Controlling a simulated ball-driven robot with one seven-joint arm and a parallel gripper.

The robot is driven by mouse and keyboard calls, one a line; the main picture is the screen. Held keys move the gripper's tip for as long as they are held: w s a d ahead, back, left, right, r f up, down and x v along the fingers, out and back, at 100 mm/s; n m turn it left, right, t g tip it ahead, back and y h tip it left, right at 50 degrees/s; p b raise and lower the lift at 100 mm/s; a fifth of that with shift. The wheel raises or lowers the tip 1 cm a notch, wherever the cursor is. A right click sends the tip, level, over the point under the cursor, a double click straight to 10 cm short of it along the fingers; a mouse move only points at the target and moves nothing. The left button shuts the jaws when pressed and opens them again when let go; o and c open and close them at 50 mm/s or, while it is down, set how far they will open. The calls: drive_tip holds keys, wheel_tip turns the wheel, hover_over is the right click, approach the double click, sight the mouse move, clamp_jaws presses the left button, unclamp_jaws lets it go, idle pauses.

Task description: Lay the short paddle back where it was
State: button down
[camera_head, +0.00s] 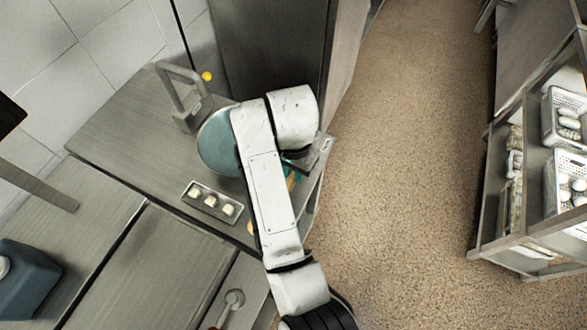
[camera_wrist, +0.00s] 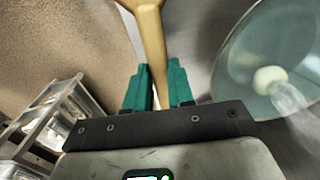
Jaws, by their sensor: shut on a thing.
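The short paddle (camera_wrist: 150,22) is pale wood, with a handle that widens toward the top of the wrist view. My gripper (camera_wrist: 160,80) has teal fingers, one on each side of the paddle's handle, and is shut on it. The paddle's wide end runs out of the wrist frame. In the head view my arm hides most of the gripper and paddle. Only small teal and orange-tan bits show beside the arm, over the right edge of the grey counter (camera_head: 130,130).
A round blue-green bowl (camera_head: 213,145) stands left of my arm. A small tray (camera_head: 188,203) with pale pieces lies below it. A metal frame (camera_head: 165,80) stands behind. A shelf rack (camera_head: 488,190) with white baskets is at right, across open floor.

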drive_tip(key=shift+f+b, duration=2.3)
drive_tip(key=shift+f, duration=0.25)
drive_tip(key=shift+f, duration=0.55)
drive_tip(key=c, duration=0.9)
unclamp_jaws()
wheel_tip(320, 180, up, 11)
drive_tip(key=p, duration=0.4)
drive_tip(key=shift+f, duration=0.1)
